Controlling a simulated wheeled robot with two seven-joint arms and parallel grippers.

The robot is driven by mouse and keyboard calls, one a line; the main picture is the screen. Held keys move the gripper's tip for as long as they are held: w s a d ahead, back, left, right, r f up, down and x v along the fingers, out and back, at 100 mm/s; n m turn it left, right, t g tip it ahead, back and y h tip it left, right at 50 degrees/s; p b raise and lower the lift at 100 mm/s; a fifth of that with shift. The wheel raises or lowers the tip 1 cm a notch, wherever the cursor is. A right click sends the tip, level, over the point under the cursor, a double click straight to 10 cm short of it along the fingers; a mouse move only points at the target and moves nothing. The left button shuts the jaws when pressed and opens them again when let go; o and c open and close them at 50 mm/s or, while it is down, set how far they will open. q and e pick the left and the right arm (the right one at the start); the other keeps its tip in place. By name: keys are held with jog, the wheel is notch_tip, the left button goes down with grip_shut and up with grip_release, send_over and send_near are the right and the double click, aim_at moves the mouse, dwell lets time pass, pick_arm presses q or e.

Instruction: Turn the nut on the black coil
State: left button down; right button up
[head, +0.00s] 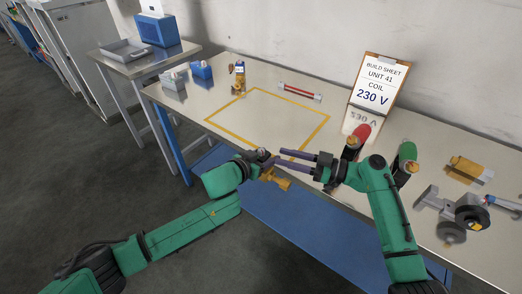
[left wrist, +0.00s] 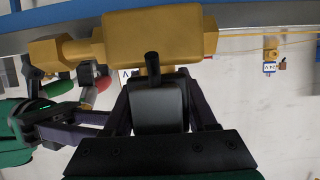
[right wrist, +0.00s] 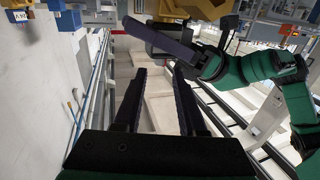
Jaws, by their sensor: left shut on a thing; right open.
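My left gripper (head: 263,157) is shut on the black coil (left wrist: 158,104), with one finger on each side of it. The coil is joined to a brass valve body (left wrist: 152,38); the body also shows in the head view (head: 276,179), hanging in front of the table's near edge. A short black stub (left wrist: 152,63) stands out between coil and brass. I cannot clearly make out the nut. My right gripper (right wrist: 160,67) is open and empty, its fingers pointing at the coil from the right. I cannot tell whether they touch it.
The table bears a yellow taped rectangle (head: 318,135), a brass valve (head: 238,86), a blue box (head: 201,70), a red-capped holder (head: 359,136) and a green-capped holder (head: 406,152). A build sheet (head: 378,85) reads COIL 230 V. A grey device with a black wheel (head: 470,214) stands right.

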aim_at(265, 152)
jog(key=x, duration=0.8)
grip_shut()
jog(key=shift+f+m+t+h, duration=0.1)
jog(key=shift+m+t+h, duration=0.2)
jog(key=shift+m+t, duration=0.45)
jog(key=shift+m+t+h, duration=0.65)
jog(key=shift+t+h, duration=0.05)
jog(key=shift+t, duration=0.85)
jog(key=shift+w, duration=0.1)
jog(key=shift+d, duration=0.1)
grip_release()
